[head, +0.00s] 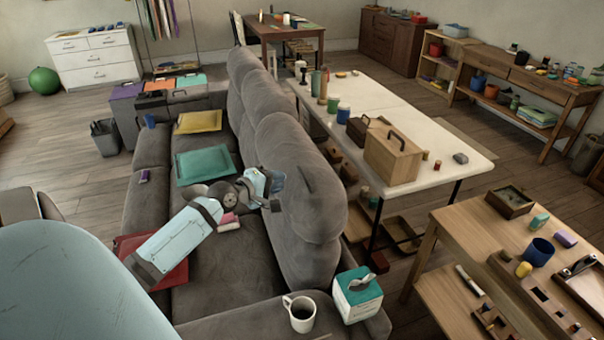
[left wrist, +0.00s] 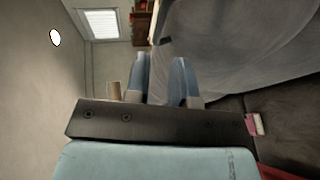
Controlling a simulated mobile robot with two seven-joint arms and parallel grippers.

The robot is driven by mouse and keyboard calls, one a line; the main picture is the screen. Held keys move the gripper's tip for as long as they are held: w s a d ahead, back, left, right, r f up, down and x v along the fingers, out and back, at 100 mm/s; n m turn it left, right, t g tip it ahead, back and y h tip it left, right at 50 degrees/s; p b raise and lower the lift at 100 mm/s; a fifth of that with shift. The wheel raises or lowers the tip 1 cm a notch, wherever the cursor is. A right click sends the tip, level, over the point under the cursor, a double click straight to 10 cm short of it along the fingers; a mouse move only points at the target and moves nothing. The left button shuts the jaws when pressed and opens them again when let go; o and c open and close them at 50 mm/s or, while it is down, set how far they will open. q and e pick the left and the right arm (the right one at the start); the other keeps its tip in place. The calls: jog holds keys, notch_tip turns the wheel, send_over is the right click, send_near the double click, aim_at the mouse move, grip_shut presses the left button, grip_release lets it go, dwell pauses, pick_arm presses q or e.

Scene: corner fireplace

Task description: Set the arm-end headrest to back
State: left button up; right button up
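The grey sofa's arm-end headrest (head: 308,207) is the nearest of the row of headrests, beside the sofa arm with the mug. It stands up from the backrest; I cannot tell its exact tilt. My left gripper (head: 277,184) is at the front face of this headrest, close to it; contact is unclear. Grey upholstery (left wrist: 235,55) fills the right of that view, beside the fingers. My right gripper is in neither view.
A white mug (head: 301,313) and a teal-white tissue box (head: 357,293) stand on the near sofa arm. Yellow (head: 199,122), teal (head: 205,165) and red (head: 150,262) flat items lie on the seat. Behind the sofa is a white table (head: 440,147) with a wooden box (head: 392,155).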

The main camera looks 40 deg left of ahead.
aim_at(301, 174)
pick_arm(q)
jog(key=x, duration=0.9)
jog(key=shift+w+d+p, duration=0.2)
jog(key=shift+p, duration=0.15)
jog(key=shift+c, duration=0.5)
grip_shut()
